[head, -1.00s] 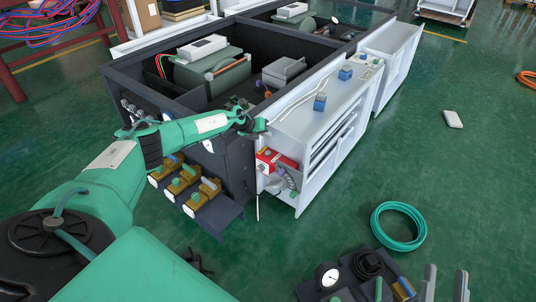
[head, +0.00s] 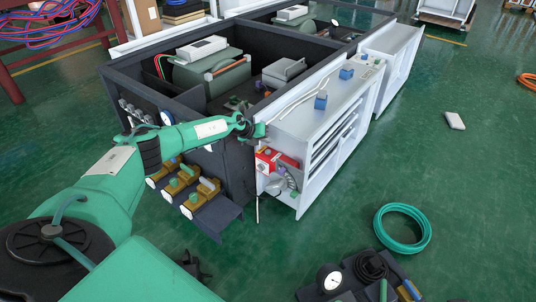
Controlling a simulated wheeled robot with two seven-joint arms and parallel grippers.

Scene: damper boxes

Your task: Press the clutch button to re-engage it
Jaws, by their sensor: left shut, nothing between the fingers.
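My left arm reaches in from the left in the head view. Its gripper (head: 259,130) is shut and empty, at the near upper corner of the white cabinet (head: 310,190). A red box (head: 267,160) with a pale round part on its face sits in the cabinet's open end, just below the gripper. A clutch button cannot be told apart at this size, and I cannot tell whether the fingertips touch anything. My right gripper is not in view.
A dark open-topped frame (head: 135,88) with grey-green units stands behind the arm. Brown valves (head: 187,190) stick out on a dark shelf below it. A green hose coil (head: 402,228) and a tool tray (head: 340,284) lie on the floor at right. Green floor between them is clear.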

